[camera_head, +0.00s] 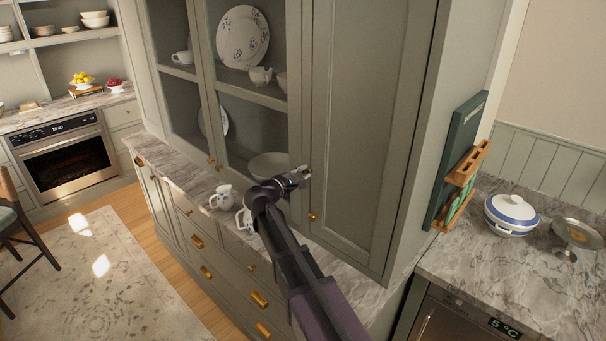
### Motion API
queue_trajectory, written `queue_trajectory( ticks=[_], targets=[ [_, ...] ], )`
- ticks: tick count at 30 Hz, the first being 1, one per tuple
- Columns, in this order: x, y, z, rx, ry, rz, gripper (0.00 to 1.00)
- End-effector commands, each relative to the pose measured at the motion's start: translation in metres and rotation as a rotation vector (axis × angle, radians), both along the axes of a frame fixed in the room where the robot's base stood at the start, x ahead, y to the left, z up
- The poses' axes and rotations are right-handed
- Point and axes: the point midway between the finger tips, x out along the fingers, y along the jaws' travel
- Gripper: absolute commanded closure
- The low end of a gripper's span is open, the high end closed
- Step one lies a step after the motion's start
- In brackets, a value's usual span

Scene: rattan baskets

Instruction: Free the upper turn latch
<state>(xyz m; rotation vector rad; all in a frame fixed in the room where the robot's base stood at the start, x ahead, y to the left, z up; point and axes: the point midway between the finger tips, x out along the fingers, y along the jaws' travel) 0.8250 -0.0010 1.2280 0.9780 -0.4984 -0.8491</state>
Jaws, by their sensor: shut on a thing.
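The upper turn latch (308,170) is a small brass piece on the left edge of the tall solid cabinet door (362,130). My gripper (303,174) reaches it from the left and is shut on it. The fingertips hide most of the latch, so I cannot tell which way it is turned. A second small brass fitting (312,216) sits lower on the same door edge, below my gripper and apart from it. The door looks closed.
Glass-fronted shelves to the left hold a patterned plate (241,37) and a bowl (270,166). A white jug (222,197) stands on the marble ledge close to my arm. A blue-rimmed pot (511,214) is on the right counter. Open floor lies at left.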

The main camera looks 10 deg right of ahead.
Motion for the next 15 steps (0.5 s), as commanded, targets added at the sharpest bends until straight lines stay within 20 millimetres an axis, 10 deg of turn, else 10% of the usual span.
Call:
queue_trajectory(
  ticks=[15],
  targets=[
    [0.0033, 0.0026, 0.0044, -0.289, 0.398, -0.002, 1.0]
  ],
)
